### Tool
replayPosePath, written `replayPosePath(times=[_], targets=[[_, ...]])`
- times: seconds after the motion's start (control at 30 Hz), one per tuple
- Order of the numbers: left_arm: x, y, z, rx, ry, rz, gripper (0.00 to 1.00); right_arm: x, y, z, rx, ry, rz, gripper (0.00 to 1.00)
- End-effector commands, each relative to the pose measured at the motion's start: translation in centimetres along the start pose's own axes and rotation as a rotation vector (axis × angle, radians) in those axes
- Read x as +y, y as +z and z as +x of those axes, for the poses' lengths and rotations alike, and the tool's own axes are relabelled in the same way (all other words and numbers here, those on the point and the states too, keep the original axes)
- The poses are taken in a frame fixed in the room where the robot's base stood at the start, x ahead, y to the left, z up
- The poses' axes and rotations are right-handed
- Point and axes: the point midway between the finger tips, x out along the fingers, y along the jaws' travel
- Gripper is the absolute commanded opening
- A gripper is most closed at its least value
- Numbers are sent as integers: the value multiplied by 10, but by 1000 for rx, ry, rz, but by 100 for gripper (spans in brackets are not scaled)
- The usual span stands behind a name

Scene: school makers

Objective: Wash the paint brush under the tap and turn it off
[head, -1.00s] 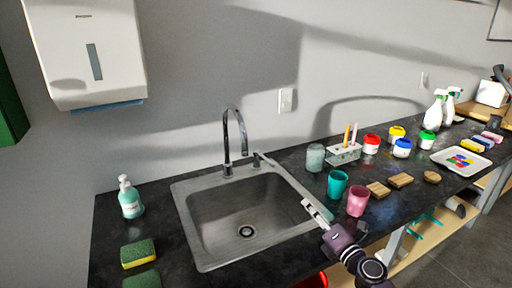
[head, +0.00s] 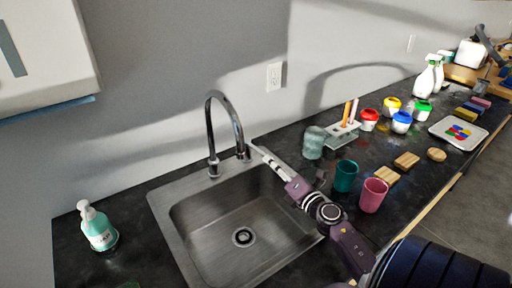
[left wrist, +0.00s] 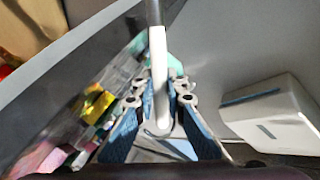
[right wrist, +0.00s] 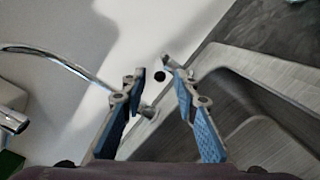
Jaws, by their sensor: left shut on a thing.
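The curved metal tap (head: 210,130) stands behind the sink (head: 160,212), with its small handle (head: 243,152) to the right of the spout. My right gripper (head: 258,152) reaches over the sink's right edge close to the handle. In the right wrist view my right gripper (right wrist: 153,72) has its fingers apart around the area of the tap handle (right wrist: 150,110); contact is unclear. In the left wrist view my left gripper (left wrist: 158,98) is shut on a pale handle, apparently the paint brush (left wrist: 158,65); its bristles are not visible. The left gripper is outside the head view.
A soap bottle (head: 98,228) stands left of the sink. A grey cup (head: 314,142), teal cup (head: 345,176), pink cup (head: 372,196), brush holder (head: 342,135) and several paint jars stand to the right. A paper towel dispenser (head: 50,50) hangs on the wall.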

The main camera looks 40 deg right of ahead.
Motion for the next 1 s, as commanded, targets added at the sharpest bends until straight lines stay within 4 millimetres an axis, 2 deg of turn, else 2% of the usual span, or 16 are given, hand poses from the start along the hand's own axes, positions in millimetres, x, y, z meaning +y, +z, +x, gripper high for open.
replayPosePath(times=[0.2, 0.5, 0.7, 1.0], targets=[[-3, -2, -1, 0, 0, 0, 0, 2, 2, 40, -3, 2, 1, 28], [-2, -1, 0, 0, 0, 0, 0, 0, 1, 84, -3, 1, 2, 28], [-1, -1, 0, 0, 0, 0, 0, 0, 0, 98, -1, 1, 1, 28], [-1, -1, 0, 0, 0, 0, 0, 1, 0, 101, 0, 0, 0, 28]])
